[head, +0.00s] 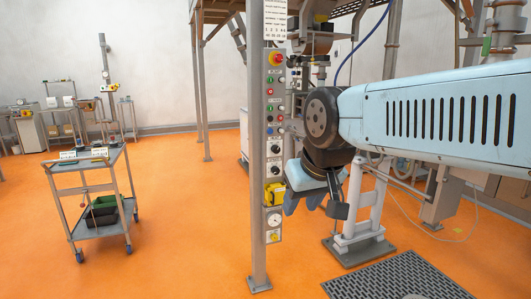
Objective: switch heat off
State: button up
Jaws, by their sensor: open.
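A narrow grey control panel (276,126) stands upright on a metal post near the middle of the head view. It carries a red mushroom button (277,58) at the top, small red and green buttons, and black rotary knobs, one of them a lower knob (276,170). Its labels are too small to read, so I cannot tell which control is the heat switch or how it is set. My gripper (314,203) hangs open below my arm's dark wrist, just right of the panel's lower part. No contact with the panel is visible, and the fingers appear empty.
A yellow box (275,193) and a round gauge (274,219) sit low on the panel. The post (257,170) runs along its left side. A grey trolley (95,195) stands at left. A dark floor grate (400,279) lies at lower right. Orange floor between trolley and post is clear.

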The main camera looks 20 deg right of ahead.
aim_at(275, 148)
jog(key=u, duration=0.05)
jog(key=i, duration=1)
jog(key=z, duration=0.1)
